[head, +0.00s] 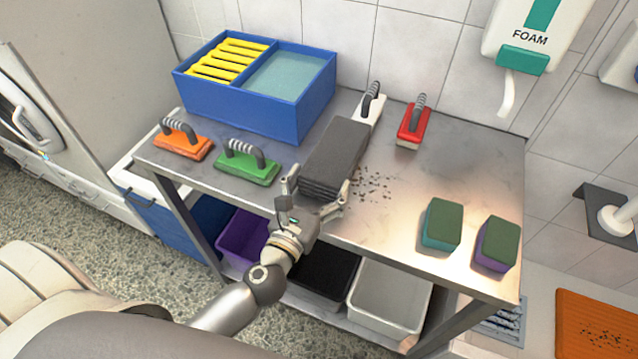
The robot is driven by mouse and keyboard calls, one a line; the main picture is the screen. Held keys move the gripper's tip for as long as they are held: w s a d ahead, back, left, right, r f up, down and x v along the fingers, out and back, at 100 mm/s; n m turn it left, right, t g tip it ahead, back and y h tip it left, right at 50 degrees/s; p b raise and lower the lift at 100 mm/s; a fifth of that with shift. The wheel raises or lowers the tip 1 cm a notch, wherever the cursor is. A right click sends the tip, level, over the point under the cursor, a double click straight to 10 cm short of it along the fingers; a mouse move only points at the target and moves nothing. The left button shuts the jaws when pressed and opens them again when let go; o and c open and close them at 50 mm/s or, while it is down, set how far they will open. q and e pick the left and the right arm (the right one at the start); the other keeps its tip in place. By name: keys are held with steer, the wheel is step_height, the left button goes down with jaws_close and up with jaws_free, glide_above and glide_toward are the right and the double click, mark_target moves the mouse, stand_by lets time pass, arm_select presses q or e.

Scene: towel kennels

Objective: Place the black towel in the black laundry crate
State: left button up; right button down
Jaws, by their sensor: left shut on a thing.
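The black towel (336,155), dark grey and folded into a layered block, lies on the steel table (395,205) near its front edge. My left gripper (318,190) has its fingers on either side of the towel's near end and is shut on it. The black laundry crate (322,273) stands on the shelf under the table, below and behind my left wrist, which hides part of it. My right gripper does not show.
A purple crate (241,238) and a white crate (390,295) flank the black one. A blue divided box (290,121), green brush (247,164), orange brush (183,140), red brush (413,128), white brush (371,104) and two sponges (442,224) stand on the table. Dark crumbs lie right of the towel.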

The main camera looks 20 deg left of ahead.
arm_select(q)
steer(key=o, duration=1)
steer(key=shift+f, duration=0.1)
steer(key=shift+s+a+b, duration=0.2)
steer(key=shift+s+b, duration=2.3)
steer(key=shift+s, duration=3.55)
